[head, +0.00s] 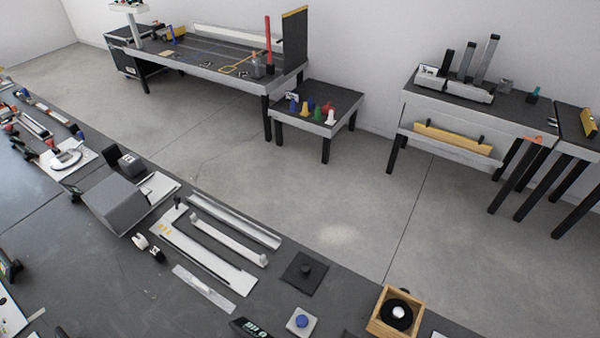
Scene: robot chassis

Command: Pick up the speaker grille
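A flat black square plate with a round knob (304,271) lies on the dark workbench (110,290) at lower centre right; it may be the speaker grille, but I cannot tell for sure. To its right, an open wooden box (374,325) holds a black round part with a white centre (398,311), which looks like a speaker. The plate and the box stand apart, with bare bench between them. Neither of my grippers can be made out in the head view.
A light square block with a blue knob (301,321) sits between plate and box. Left of the plate lie long pale rails (233,221), a clear strip (203,289) and a grey sloped box (115,205). Beyond the bench is open floor, with a small table of coloured pieces (314,113).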

